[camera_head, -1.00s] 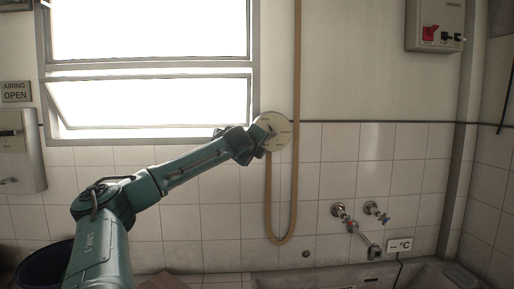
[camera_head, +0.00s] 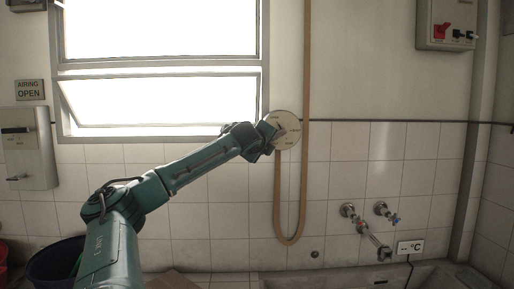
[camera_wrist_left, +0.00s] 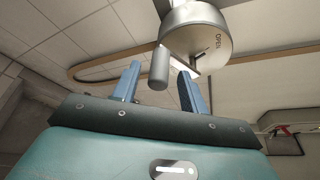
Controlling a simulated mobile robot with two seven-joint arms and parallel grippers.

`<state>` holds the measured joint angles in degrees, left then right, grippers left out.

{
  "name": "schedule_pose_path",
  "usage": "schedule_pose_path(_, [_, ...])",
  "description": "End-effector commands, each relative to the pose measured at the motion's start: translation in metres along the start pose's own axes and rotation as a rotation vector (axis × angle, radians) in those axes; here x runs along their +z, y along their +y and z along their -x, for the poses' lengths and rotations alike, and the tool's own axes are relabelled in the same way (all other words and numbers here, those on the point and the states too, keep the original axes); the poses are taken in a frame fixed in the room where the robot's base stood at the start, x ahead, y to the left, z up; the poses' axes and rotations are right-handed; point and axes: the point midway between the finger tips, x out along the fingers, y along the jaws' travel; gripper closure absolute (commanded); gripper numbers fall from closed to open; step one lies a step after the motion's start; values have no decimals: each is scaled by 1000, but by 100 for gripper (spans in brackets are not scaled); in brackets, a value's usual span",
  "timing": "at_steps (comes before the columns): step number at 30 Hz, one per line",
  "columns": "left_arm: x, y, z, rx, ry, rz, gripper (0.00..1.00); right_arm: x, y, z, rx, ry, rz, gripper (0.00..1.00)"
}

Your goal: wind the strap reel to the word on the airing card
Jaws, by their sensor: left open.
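The airing card (camera_head: 30,90) on the wall at the left reads "AIRING OPEN". The strap reel (camera_head: 288,128) is a pale round disc on the wall beside the window's lower right corner, with small lettering around its face. In the left wrist view the reel (camera_wrist_left: 195,32) carries the word "OPEN" near its right edge, and a grey cylindrical handle (camera_wrist_left: 158,68) sticks out from it. My left gripper (camera_wrist_left: 160,88) is open, its blue fingers on either side of the handle; I cannot tell whether they touch it. The tan strap (camera_head: 306,85) hangs in a long loop.
The window (camera_head: 264,60) has a tilted lower pane. Taps (camera_head: 360,226) and a °C display (camera_head: 410,247) are above the concrete tub at the lower right. A switch box (camera_head: 447,22) is at the upper right, a wall box (camera_head: 30,160) at the left. A dark bucket (camera_head: 50,265) stands at the lower left.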

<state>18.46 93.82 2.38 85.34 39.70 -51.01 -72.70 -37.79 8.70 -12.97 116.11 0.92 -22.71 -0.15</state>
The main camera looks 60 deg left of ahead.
Motion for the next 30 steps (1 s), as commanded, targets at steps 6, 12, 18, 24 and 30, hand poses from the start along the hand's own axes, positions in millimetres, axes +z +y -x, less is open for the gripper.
schedule_pose_path(6, [-4, 6, 25, -8, 1, 1, 57, 8, -11, -16, -37, 58, 15, 64])
schedule_pose_path(12, [-3, 6, 64, -8, -1, 0, 57, 17, -20, -24, -74, 96, -8, 64])
schedule_pose_path(18, [-1, 2, 102, -6, 0, -1, 57, 23, -21, -28, -86, 107, -49, 64])
schedule_pose_path(24, [0, 1, 119, -2, 1, 0, 57, 20, -17, -30, -77, 120, -73, 64])
schedule_pose_path(30, [0, 0, 121, -1, 2, 0, 57, 19, -18, -30, -76, 122, -81, 64])
